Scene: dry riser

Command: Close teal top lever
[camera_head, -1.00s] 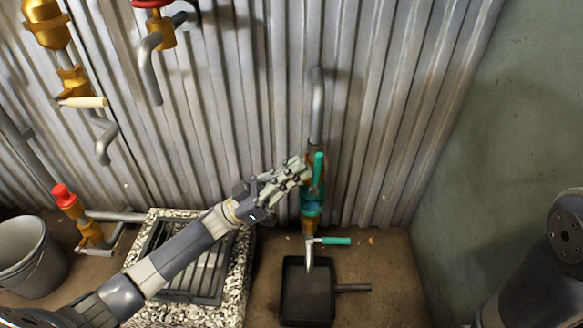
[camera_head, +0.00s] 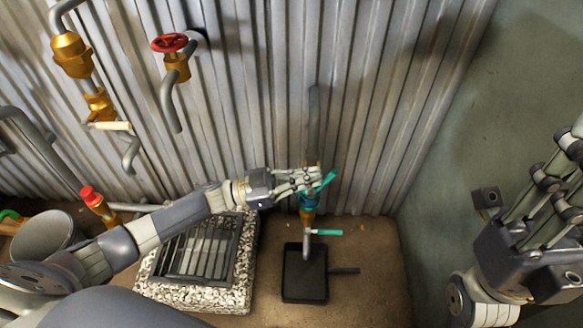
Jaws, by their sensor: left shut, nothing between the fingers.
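The teal top lever (camera_head: 326,182) is on the vertical pipe and valve in front of the corrugated wall. It slants up to the right. My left gripper (camera_head: 314,178) reaches in from the left with its fingers shut and empty. Its fingertips are at the lever's left side and overlap it in the picture; I cannot tell whether they touch. They hide part of the valve body. A lower teal lever (camera_head: 328,232) lies level to the right, on the spout below. My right gripper (camera_head: 530,170) is open and empty at the right edge, far from the levers.
A black pan (camera_head: 304,286) lies under the spout. A stone-edged drain grate (camera_head: 243,270) is left of it, and a grey bucket (camera_head: 42,240) stands far left. Brass valves and a red wheel (camera_head: 170,43) are on the wall. A green wall (camera_head: 500,80) bounds the right.

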